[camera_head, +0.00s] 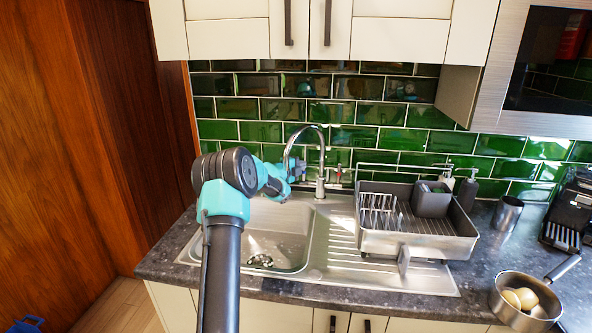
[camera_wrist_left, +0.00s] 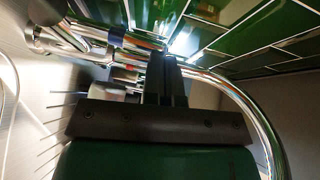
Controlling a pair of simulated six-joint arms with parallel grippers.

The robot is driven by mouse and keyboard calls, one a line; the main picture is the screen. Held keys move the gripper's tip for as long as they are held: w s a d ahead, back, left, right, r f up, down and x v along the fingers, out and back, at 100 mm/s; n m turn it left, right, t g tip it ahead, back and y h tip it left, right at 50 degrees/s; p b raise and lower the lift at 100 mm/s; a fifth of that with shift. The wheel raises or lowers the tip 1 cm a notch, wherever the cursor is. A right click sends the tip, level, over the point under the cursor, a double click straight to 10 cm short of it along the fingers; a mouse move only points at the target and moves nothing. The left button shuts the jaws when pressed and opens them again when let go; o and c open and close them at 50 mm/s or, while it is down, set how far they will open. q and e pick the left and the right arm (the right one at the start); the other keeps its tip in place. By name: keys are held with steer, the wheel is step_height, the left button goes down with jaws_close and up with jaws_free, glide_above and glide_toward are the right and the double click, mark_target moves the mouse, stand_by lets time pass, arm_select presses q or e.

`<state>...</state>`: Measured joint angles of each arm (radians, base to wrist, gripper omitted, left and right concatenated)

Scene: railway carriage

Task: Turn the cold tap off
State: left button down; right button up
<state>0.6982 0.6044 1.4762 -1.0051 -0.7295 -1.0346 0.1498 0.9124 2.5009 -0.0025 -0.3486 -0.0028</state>
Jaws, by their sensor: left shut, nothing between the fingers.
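The chrome tap (camera_head: 320,188) stands behind the sink, its tall curved spout arching to the left. In the left wrist view the spout (camera_wrist_left: 262,125) curves down on the right. A blue-marked chrome part (camera_wrist_left: 117,39), seemingly the cold tap, lies just left of my fingertips, and a red mark (camera_wrist_left: 131,67) sits below it. A red-marked handle (camera_head: 339,175) shows right of the tap in the head view. My left gripper (camera_head: 301,168) is shut and empty, close beside the tap; it also shows in the left wrist view (camera_wrist_left: 168,62). I cannot tell whether it touches the handle. My right gripper is out of view.
The steel sink (camera_head: 305,245) lies below my left arm. A dish rack (camera_head: 418,243) with a grey container stands on the drainer to the right. A pan with eggs (camera_head: 523,300) is at the front right. Green tiles (camera_head: 335,113) close off the back.

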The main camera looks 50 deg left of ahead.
arm_select(q)
steer(key=shift+w+a+r, duration=0.15)
steer(key=shift+w, duration=0.15)
stand_by(0.5)
